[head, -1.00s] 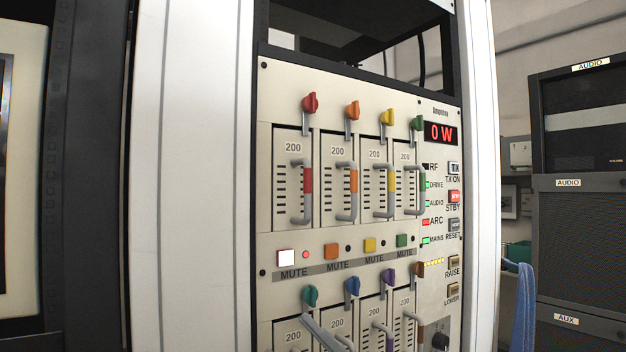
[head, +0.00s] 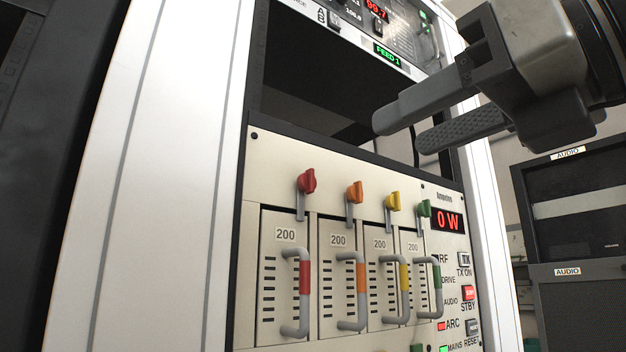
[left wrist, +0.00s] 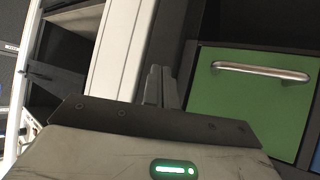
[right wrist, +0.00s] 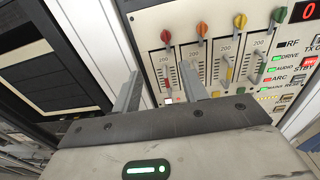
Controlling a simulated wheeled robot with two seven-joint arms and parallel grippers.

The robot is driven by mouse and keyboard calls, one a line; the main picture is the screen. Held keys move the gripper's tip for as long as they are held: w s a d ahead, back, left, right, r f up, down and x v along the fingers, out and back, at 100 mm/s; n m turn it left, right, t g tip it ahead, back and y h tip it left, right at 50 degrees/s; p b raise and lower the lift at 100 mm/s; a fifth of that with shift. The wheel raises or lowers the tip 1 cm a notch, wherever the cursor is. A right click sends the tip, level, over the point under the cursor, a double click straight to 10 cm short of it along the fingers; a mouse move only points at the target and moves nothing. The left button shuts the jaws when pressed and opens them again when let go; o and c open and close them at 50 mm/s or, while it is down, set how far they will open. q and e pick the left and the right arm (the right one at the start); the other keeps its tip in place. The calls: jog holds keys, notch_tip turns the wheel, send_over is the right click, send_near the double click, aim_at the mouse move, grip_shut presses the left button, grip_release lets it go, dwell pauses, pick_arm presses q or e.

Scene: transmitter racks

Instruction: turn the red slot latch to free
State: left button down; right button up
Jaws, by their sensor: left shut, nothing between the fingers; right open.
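The red slot latch (head: 307,181) is at the top left of the cream amplifier panel. Its grey tab points down over the top edge of the leftmost module, which has a red-banded handle (head: 305,277). The latch also shows in the right wrist view (right wrist: 165,36), beyond my fingers. My right gripper (head: 402,130) is open and empty, above and to the right of the latch in the head view, apart from it. It shows in the right wrist view (right wrist: 163,88) too. My left gripper (left wrist: 162,86) is shut and empty, out of the head view.
Orange (head: 354,191), yellow (head: 392,201) and green (head: 424,208) latches sit close to the right of the red one. The module handles stick out below. A dark open bay lies above the panel. A green drawer (left wrist: 250,100) is near my left gripper.

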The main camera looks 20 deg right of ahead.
jog(key=p, duration=0.4)
send_near(313, 173)
jog(key=shift+m+t+h, duration=0.3)
jog(key=shift+t, duration=0.1)
jog(key=x, duration=0.7)
jog(key=shift+w+a+f, duration=0.1)
jog(key=shift+w+a, duration=0.2)
jog(key=shift+a, duration=0.05)
jog(key=shift+w+a+f, duration=0.1)
jog(key=shift+w+a, duration=0.15)
jog(key=shift+w, duration=0.35)
pick_arm(q)
jog(key=shift+a+r, duration=0.25)
jog(key=shift+r, duration=0.65)
jog(key=shift+s, duration=0.1)
pick_arm(e)
grip_shut()
pick_arm(q)
jog(key=shift+s+f, duration=0.15)
